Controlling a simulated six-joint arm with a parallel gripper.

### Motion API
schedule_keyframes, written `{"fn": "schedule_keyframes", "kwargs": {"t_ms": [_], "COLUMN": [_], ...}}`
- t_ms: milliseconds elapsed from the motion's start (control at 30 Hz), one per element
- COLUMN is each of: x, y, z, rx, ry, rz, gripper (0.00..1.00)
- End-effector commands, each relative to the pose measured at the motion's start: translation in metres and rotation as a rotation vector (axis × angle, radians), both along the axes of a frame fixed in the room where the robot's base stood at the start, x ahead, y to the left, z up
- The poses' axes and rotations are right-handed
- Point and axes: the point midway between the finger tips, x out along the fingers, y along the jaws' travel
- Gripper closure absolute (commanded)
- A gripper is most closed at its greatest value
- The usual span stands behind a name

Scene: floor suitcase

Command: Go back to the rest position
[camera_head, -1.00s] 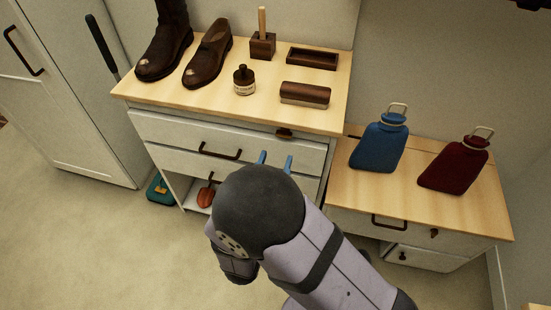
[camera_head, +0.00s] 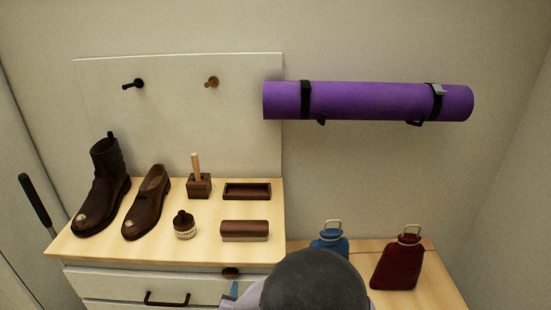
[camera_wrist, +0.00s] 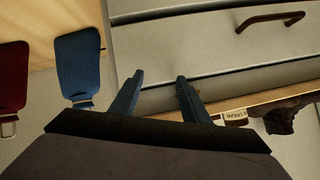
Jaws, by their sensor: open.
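My gripper (camera_wrist: 160,78) is open and empty in the wrist view, its two blue fingers apart in front of the pale drawer fronts. That handle also shows at the top right of the wrist view (camera_wrist: 270,20).
The cabinet top (camera_head: 95,245) holds a boot (camera_head: 103,185), shoe (camera_head: 147,203), cream jar (camera_head: 184,225), brush (camera_head: 244,231), tray (camera_head: 247,190) and holder (camera_head: 199,186). Blue (camera_head: 331,238) and red (camera_head: 397,262) bottles stand right. A purple roll (camera_head: 368,101) hangs above.

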Motion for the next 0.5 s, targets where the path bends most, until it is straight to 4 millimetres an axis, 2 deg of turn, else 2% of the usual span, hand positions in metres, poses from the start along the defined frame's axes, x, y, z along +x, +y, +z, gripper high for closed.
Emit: {"fn": "schedule_keyframes", "kwargs": {"t_ms": [33,167,267,367,500], "x": [0.001,-0.006,-0.016,-0.033,-0.067], "y": [-0.009,-0.028,-0.046,-0.07,-0.113], "z": [0.015,0.032,0.055,0.081,0.119], "rx": [0.014,0.028,0.01,-0.025,-0.091], "ry": [0.048,0.184,0.291,0.404,0.567], "rz": [-0.001,0.027,0.067,0.112,0.169], "gripper": [0.58,0.58,0.58,0.58,0.58]}}
